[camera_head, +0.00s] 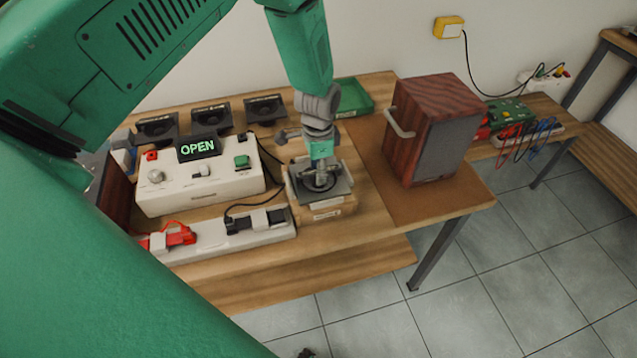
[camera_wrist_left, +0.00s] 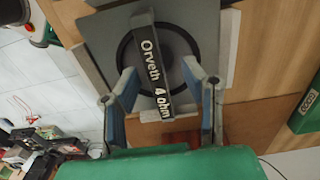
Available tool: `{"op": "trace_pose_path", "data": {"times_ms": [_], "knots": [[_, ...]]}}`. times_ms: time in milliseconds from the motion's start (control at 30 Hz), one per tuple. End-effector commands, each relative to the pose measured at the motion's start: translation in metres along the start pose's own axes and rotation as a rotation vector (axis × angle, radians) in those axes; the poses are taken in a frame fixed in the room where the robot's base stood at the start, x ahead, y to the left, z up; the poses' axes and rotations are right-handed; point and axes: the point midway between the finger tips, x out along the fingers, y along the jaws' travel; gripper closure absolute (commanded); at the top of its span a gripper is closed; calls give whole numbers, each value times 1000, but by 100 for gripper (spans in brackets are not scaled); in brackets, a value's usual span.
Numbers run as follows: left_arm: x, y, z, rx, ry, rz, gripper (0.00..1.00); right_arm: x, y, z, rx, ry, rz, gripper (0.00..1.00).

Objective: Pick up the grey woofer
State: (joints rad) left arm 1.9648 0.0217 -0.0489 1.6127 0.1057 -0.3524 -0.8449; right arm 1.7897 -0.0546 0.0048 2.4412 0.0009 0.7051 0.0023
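The grey woofer (camera_head: 340,186) is a square grey frame with a dark round cone, on a small wooden stand (camera_head: 325,208) near the bench's front edge. In the left wrist view the woofer (camera_wrist_left: 97,45) has a dark bar (camera_wrist_left: 152,65) across it, lettered "Orveth 4 ohm". My left gripper (camera_head: 320,178) points down over the woofer and hides part of it. In the left wrist view the left gripper (camera_wrist_left: 160,80) is open, its fingers on either side of the bar with gaps visible. My right gripper is not in view.
A white tester (camera_head: 200,190) with an "OPEN" display (camera_head: 199,147) and a power strip (camera_head: 240,236) stand left of the stand. Several dark drivers (camera_head: 211,117) line the back. A green tray (camera_head: 353,97) and a wooden speaker cabinet (camera_head: 432,125) with a handle stand right.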

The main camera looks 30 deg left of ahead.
Motion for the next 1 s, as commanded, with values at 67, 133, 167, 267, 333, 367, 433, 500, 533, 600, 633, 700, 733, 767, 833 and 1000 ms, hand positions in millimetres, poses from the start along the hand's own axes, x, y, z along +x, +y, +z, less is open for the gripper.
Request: {"op": "trace_pose_path", "data": {"times_ms": [67, 133, 167, 267, 333, 367, 433, 500, 533, 600, 633, 700, 733, 767, 833, 1000], "knots": [[6, 0, 0, 0, 0, 0, 62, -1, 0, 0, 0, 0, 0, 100], [8, 0, 0, 1, 1, -1, 62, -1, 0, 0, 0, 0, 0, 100], [8, 0, 0, 1, 1, -1, 62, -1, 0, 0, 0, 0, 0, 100], [8, 0, 0, 0, 2, -1, 62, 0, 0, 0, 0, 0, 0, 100], [8, 0, 0, 0, 2, -1, 62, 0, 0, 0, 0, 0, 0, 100], [8, 0, 0, 0, 2, -1, 62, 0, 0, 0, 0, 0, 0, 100], [8, 0, 0, 0, 2, -1, 62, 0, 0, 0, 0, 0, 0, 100], [9, 0, 0, 0, 1, 0, 62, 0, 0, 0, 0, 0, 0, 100], [9, 0, 0, 0, 1, 0, 62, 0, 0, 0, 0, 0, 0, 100], [10, 0, 0, 0, 1, 0, 62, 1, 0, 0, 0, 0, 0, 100], [10, 0, 0, 0, 1, 0, 62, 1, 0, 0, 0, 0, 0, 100], [12, 0, 0, 0, 1, 0, 62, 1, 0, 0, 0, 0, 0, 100], [12, 0, 0, 0, 1, 0, 62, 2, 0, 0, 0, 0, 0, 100], [12, 0, 0, 0, 1, 0, 62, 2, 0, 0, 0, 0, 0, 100], [13, 0, 0, 0, 2, -1, 62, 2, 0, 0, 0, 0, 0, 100], [13, 0, 0, 0, 2, -1, 62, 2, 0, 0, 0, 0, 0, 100]]}}
